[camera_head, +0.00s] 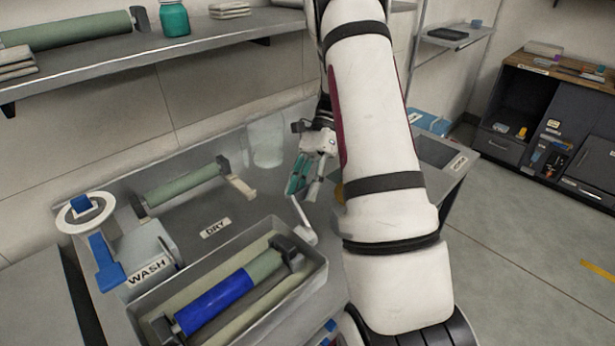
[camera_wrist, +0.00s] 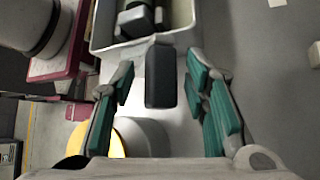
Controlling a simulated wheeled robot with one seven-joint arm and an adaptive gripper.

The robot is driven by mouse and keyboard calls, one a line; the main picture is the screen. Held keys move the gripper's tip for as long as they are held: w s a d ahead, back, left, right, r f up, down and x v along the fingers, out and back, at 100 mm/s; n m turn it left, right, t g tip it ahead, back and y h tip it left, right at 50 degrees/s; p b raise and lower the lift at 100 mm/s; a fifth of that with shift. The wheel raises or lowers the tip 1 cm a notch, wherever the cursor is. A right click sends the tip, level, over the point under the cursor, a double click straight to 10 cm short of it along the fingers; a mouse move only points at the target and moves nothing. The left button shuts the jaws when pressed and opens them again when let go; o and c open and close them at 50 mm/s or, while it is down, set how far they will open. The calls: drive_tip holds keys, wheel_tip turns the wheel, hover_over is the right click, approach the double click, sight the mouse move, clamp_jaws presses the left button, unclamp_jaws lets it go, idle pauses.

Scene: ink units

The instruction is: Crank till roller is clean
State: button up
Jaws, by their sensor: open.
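The roller (camera_head: 215,306) lies in the wash tray (camera_head: 322,268). Most of its visible length is blue, and the end nearest the crank is green. The pale crank (camera_head: 304,219) stands up at the tray's right end. My gripper (camera_head: 304,186) is open just above and behind the crank, with its green-padded fingers pointing down. In the wrist view, the crank's dark handle (camera_wrist: 160,76) shows between the spread fingers of my gripper (camera_wrist: 160,92), with gaps on both sides. The tray's end (camera_wrist: 97,45) shows beyond it. Whether the fingers are level with the handle I cannot tell.
A green roller (camera_head: 182,187) sits on a stand behind the DRY label (camera_head: 215,228). A blue-handled tool (camera_head: 106,262) and a white tape roll (camera_head: 85,212) are left, by the WASH label (camera_head: 148,271). A shelf (camera_head: 150,50) runs above; a dark cabinet (camera_head: 550,125) stands right.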

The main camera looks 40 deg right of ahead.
drive_tip(key=v, duration=1.1)
drive_tip(key=shift+w+d+r, duration=0.15)
drive_tip(key=shift+d+r, duration=0.1)
idle(0.6)
